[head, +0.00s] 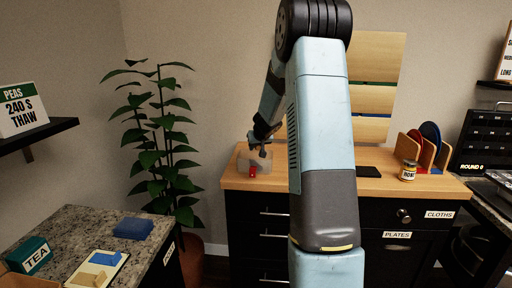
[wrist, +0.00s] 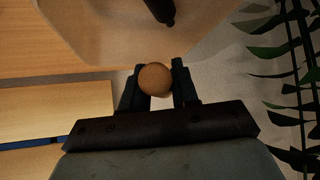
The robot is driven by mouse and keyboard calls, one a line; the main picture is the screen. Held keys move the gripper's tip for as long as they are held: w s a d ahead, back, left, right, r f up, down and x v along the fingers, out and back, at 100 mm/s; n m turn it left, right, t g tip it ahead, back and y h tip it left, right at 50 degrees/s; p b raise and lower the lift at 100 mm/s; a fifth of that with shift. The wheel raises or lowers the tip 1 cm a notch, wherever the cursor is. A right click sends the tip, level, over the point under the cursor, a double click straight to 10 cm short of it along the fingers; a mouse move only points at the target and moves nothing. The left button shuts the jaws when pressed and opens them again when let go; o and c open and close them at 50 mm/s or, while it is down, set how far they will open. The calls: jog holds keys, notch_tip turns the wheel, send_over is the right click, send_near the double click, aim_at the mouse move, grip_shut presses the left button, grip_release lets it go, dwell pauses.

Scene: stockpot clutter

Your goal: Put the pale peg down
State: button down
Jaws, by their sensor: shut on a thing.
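My gripper (head: 262,143) is at the back wooden counter, just above a translucent tub (head: 262,166). In the wrist view my gripper (wrist: 156,84) is shut on a round, tan-brown end (wrist: 154,79), which seems to be the pale peg seen end-on. The rest of the peg's length is hidden. The tub's pale wall (wrist: 105,45) fills the upper part of the wrist view, close to the fingertips. I cannot tell whether the peg touches the tub.
A dark rod-like thing (wrist: 160,9) shows at the tub. A red item (head: 252,171) is at the tub's front. A leafy plant (head: 160,130) stands left of the counter (head: 235,181). A jar (head: 408,170) and a dark flat item (head: 368,171) lie to the right.

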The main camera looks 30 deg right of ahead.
jog(key=shift+f, duration=0.65)
jog(key=c, duration=0.8)
grip_release()
jog(key=shift+s+f, duration=0.1)
jog(key=shift+c, duration=0.2)
